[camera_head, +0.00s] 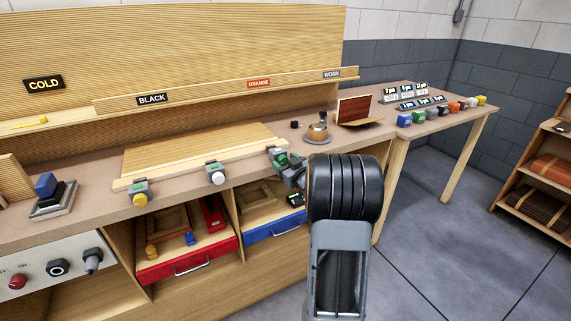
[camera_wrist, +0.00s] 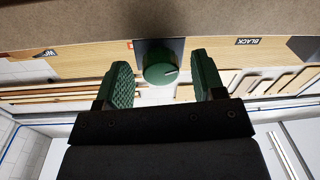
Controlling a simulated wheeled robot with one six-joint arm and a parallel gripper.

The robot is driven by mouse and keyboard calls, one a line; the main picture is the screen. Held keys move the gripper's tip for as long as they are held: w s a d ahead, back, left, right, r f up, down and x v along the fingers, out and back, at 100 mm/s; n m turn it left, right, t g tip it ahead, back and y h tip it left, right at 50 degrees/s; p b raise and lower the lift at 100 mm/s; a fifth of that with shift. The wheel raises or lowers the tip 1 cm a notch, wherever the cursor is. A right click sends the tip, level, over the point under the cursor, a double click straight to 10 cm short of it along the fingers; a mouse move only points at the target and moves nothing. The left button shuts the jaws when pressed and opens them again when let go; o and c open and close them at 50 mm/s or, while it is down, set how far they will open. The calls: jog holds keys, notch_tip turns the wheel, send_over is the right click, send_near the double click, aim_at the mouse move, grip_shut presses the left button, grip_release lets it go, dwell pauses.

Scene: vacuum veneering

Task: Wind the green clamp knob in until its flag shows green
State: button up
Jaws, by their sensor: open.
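In the head view the green knob (camera_head: 282,159) is at the bench's front edge, right of the other clamps, partly crowded by my gripper and wrist. I cannot make out its flag in either view.
A yellow-knobbed clamp (camera_head: 139,199) and a white-knobbed clamp (camera_head: 216,177) sit along the same edge, beside a pale board (camera_head: 200,150). A round brass-coloured pot (camera_head: 317,133) stands behind the green clamp. Red (camera_head: 188,262) and blue (camera_head: 275,229) drawers are below.

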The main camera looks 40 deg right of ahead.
jog(key=c, duration=0.9)
jog(key=shift+m+p, duration=0.4)
jog(key=shift+m, duration=0.8)
jog(key=o, duration=0.9)
jog(key=s+a, duration=0.1)
jog(key=s, duration=1.2)
jog(key=shift+s, duration=0.35)
jog(key=shift+f, duration=0.1)
